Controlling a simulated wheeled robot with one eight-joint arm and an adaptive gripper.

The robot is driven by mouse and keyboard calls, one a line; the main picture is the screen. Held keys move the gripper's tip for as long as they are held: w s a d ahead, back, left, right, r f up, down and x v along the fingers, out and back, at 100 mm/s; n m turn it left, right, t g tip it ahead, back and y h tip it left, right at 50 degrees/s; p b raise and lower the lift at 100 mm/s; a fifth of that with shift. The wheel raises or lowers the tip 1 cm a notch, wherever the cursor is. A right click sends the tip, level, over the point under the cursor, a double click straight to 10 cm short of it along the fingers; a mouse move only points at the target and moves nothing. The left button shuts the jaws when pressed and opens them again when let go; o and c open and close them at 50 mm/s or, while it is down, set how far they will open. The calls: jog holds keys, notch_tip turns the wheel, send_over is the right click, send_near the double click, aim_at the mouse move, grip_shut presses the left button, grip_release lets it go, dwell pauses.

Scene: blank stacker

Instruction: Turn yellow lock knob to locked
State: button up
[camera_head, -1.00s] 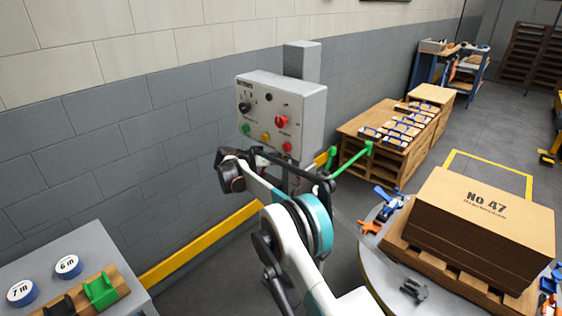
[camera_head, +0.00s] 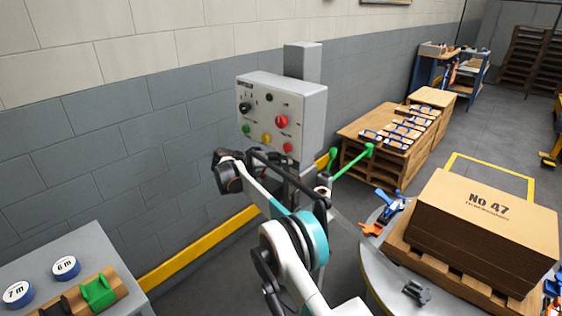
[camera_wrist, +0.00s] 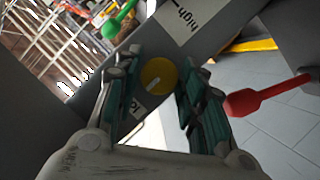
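The yellow lock knob (camera_wrist: 158,75) shows in the wrist view as a round disc with a white pointer line slanting to the lower left. It sits on a grey panel, beside a partly hidden white label (camera_wrist: 134,109). My gripper (camera_wrist: 160,66) is open, with one teal-lined finger on each side of the knob. I cannot tell whether either finger touches it. In the head view I cannot pick out this knob, and my arm covers the area below the control box.
A grey control box (camera_head: 312,108) with buttons and knobs hangs on a post. Green handles (camera_head: 352,160) stick out below it. In the wrist view, a red handle (camera_wrist: 268,95) lies right, a green one (camera_wrist: 118,22) upper left, and a "high" label (camera_wrist: 180,18) above.

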jog(key=shift+o, duration=0.6)
jog(key=shift+s+a, duration=0.1)
jog(key=v, duration=1.1)
jog(key=shift+s+a+r, duration=0.2)
jog(key=shift+s+a, duration=0.05)
jog(key=shift+a, duration=0.05)
